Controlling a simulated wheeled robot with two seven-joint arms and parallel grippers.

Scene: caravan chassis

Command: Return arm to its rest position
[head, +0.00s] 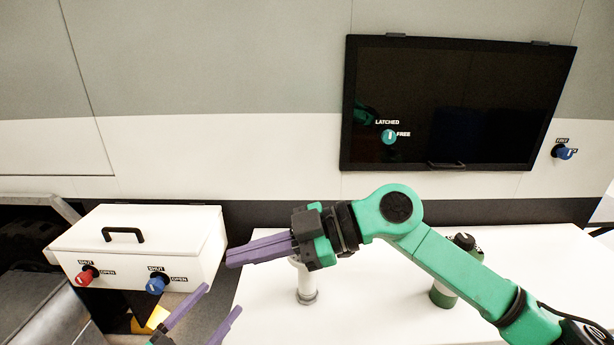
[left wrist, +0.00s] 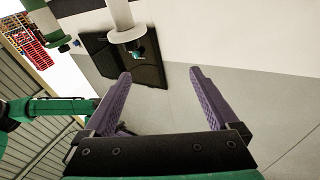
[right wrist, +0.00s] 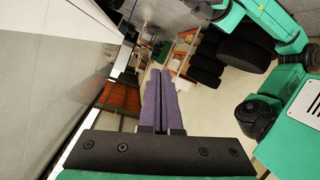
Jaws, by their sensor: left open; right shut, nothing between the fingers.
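My right gripper (head: 228,256) is shut and empty, its purple fingers pointing left in front of the white box's right side in the head view. Its green arm crosses over the white counter from the lower right. In the right wrist view its fingers (right wrist: 159,75) lie together with nothing between them. My left gripper (head: 222,298) is open and empty, low in the head view, with only its fingertips and part of its body showing. In the left wrist view its fingers (left wrist: 160,75) stand wide apart.
A white lidded box (head: 140,240) with red (head: 84,277) and blue (head: 156,284) knobs stands at left. A white post (head: 306,284) and a green-and-white cylinder (head: 441,294) stand on the counter (head: 380,310). A black window panel (head: 470,100) hangs on the wall, with a blue knob (head: 564,153) beside it.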

